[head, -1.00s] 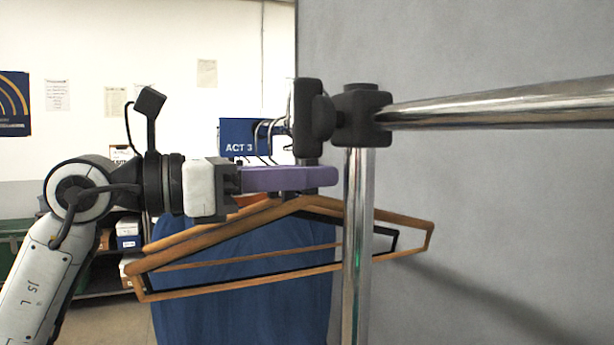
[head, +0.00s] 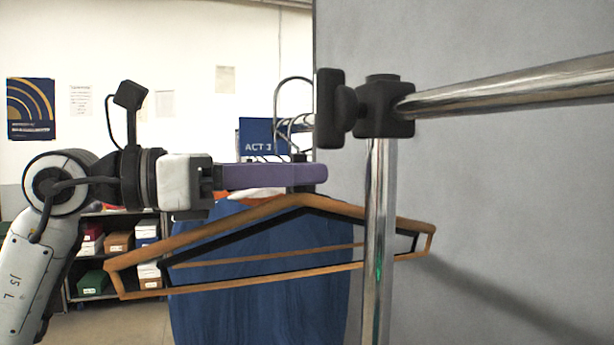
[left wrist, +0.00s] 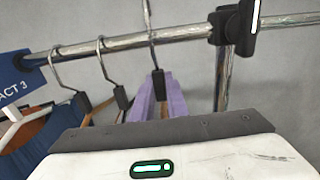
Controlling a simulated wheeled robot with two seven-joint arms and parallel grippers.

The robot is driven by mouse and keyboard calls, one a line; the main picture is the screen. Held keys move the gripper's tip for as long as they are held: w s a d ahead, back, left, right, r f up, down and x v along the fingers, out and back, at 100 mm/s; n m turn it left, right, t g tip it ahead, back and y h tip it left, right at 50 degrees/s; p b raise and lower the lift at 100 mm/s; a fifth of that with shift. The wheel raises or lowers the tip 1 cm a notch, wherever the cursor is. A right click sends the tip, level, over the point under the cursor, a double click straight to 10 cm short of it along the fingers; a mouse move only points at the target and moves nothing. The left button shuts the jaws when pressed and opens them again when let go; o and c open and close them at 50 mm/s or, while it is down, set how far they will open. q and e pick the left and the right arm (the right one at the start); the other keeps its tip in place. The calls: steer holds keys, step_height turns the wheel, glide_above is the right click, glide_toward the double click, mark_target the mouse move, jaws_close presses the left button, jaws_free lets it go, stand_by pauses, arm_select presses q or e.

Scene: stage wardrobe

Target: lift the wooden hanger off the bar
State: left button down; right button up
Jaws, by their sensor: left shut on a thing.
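The wooden hanger (head: 268,210) hangs level from my left gripper (head: 312,172), whose purple fingers are shut on its dark neck. In the left wrist view, the neck (left wrist: 158,80) sits between the fingers. Its hook (head: 292,80) arches well above the chrome bar (head: 294,125) in the head view; in the wrist view it runs up past the bar (left wrist: 190,31) and out of frame. I cannot tell whether the hook's tip is clear of the bar. My right gripper is not in view.
Hooks of other hangers (left wrist: 101,48) stay on the bar, with a blue garment (head: 260,322) behind. A blue "ACT 3" sign (head: 258,132) hangs there. The black rail joint (head: 385,108) and chrome upright (head: 380,220) stand close right; the upright crosses in front of the hanger.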

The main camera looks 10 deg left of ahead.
arm_select(q)
steer(key=shift+b+v, duration=0.65)
steer(key=shift+v, duration=1.35)
steer(key=shift+f, duration=0.1)
